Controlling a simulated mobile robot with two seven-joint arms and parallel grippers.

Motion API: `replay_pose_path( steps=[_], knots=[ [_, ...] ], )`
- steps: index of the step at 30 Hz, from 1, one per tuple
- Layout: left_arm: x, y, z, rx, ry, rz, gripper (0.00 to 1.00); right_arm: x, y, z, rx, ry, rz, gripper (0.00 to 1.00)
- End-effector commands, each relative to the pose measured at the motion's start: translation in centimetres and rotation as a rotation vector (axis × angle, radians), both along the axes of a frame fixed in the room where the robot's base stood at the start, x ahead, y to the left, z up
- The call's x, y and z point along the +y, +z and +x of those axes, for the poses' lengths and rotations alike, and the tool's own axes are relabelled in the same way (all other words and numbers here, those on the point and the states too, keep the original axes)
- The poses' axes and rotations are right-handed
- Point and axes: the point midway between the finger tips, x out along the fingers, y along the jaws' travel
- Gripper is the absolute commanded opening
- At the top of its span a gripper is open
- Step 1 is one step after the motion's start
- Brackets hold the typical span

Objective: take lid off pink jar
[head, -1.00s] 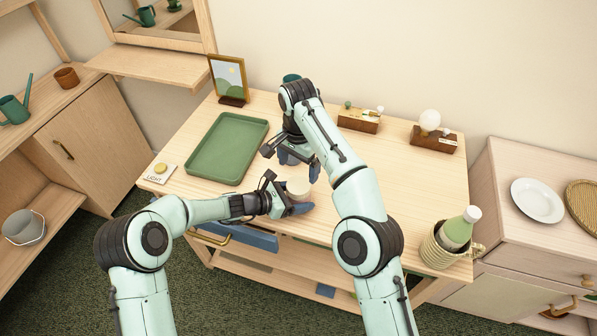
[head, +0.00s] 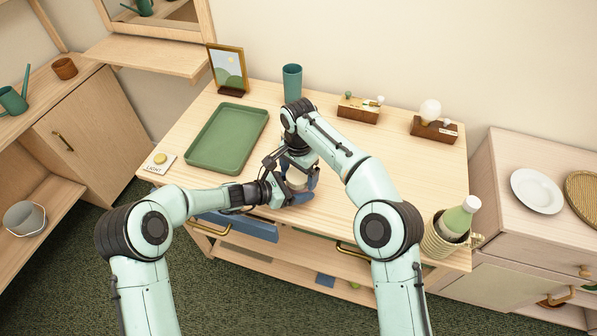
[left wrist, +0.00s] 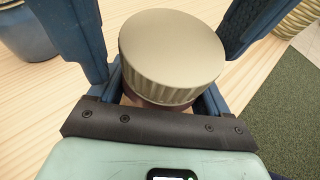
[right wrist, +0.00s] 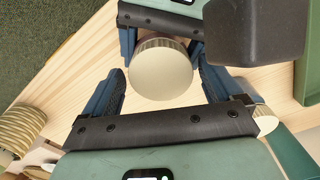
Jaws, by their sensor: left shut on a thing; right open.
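The pink jar (left wrist: 150,101) stands at the front middle of the table, mostly hidden by my grippers. Its dark pink side shows only as a strip under the lid in the left wrist view. Its cream, ridge-edged lid (left wrist: 172,52) sits on it. My left gripper (head: 301,190) is shut on the jar from the left, a finger on each side below the lid. My right gripper (right wrist: 160,82) is open above the jar, and the lid shows between its fingers in the right wrist view, with gaps on both sides.
A green tray (head: 190,150) lies to the left, with a framed picture (head: 227,68) behind. A teal cup (head: 292,82) stands at the back. A blue vessel (left wrist: 24,32) is close by the jar. The table's right middle is clear.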

Motion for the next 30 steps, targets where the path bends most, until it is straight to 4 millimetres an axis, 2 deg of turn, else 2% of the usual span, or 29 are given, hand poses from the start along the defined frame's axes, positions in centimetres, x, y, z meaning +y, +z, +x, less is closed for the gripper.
replay_pose_path(
  steps=[2,3,5,6,8,9,12,19,28,29,30],
  knots=[
    [-0.01,0.04,0.01,0.000,0.000,-0.001,0.00,0.00,0.00,0.00,0.000,0.000,0.000,0.92],
    [-0.01,0.04,0.01,0.000,0.000,-0.001,0.00,0.00,0.01,0.00,0.000,0.000,0.000,0.86],
    [-0.01,0.04,0.01,0.000,0.000,-0.001,0.00,0.00,0.01,0.00,0.000,0.000,0.000,0.66],
    [-0.01,0.04,0.01,0.000,0.000,-0.001,0.00,0.00,0.02,0.00,0.000,0.000,0.000,0.53],
    [-0.01,0.03,0.01,0.000,0.000,-0.001,0.00,-0.01,0.02,-0.01,0.001,0.000,-0.001,0.35],
    [0.01,0.03,0.02,0.000,0.000,-0.001,0.00,-0.01,0.02,-0.01,0.001,0.000,-0.001,0.35],
    [0.02,0.04,0.02,0.000,0.001,0.000,0.00,-0.02,0.04,-0.01,0.001,0.028,-0.001,0.35],
    [0.05,0.03,0.05,-0.001,0.002,0.000,0.00,-0.02,0.09,-0.01,0.001,0.264,-0.001,0.34],
    [0.10,0.02,0.07,0.000,0.003,0.000,0.00,-0.05,0.09,-0.02,0.001,0.290,-0.001,0.34],
    [0.10,0.02,0.07,0.000,0.003,0.000,0.00,-0.05,0.09,-0.02,0.001,0.289,-0.001,0.78],
    [0.10,0.02,0.07,0.000,0.003,0.000,0.00,-0.05,0.09,-0.02,0.001,0.289,-0.001,0.91]
  ],
)
